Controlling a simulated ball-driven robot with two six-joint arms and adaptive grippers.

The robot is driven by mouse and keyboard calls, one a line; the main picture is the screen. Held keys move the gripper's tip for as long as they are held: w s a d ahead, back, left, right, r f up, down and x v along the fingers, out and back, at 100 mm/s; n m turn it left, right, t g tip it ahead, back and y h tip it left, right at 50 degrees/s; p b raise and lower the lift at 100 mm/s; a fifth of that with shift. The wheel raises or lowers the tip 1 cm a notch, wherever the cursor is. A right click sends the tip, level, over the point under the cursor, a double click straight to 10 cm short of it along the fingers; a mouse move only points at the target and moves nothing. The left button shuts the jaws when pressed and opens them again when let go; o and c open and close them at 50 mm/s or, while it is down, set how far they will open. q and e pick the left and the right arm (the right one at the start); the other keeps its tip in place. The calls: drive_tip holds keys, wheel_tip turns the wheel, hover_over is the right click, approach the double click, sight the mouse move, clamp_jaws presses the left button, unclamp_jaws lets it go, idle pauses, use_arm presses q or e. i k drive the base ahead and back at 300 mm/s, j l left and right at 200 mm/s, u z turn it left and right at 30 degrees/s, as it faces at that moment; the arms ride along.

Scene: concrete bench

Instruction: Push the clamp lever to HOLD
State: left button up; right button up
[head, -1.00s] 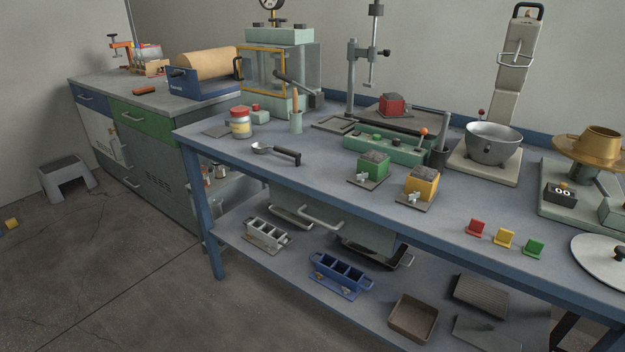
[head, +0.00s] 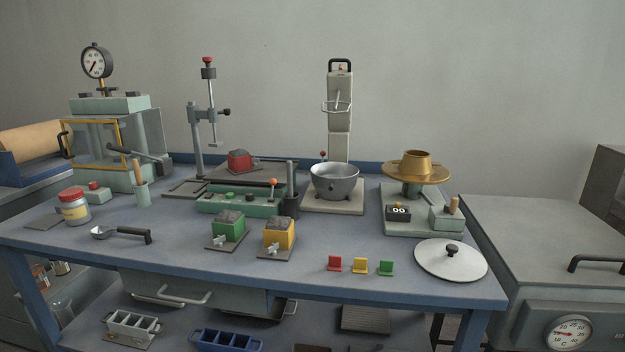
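No HOLD label can be read in the head view, so I cannot tell for certain which lever is the clamp lever. One lever with an orange ball knob (head: 272,182) stands upright at the right end of the green machine base (head: 232,203). Another small lever with a red knob (head: 323,154) stands behind the left rim of the steel mixing bowl (head: 336,184). A red cube mould (head: 240,161) sits on the dark plate behind the green base. Neither of my grippers shows in this view.
Green (head: 229,228) and yellow (head: 279,235) filled moulds stand in front of the green base. A scoop (head: 123,235) lies at front left, and a round lid (head: 451,260) at front right. The bench front (head: 190,255) is mostly clear.

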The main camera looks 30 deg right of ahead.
sight(272, 182)
drive_tip(key=i+j+z, duration=0.2)
drive_tip(key=z, duration=0.15)
drive_tip(key=i+j+z, duration=0.15)
drive_tip(key=z, duration=0.2)
drive_tip(key=i+j+z, duration=0.15)
drive_tip(key=j+z, duration=0.15)
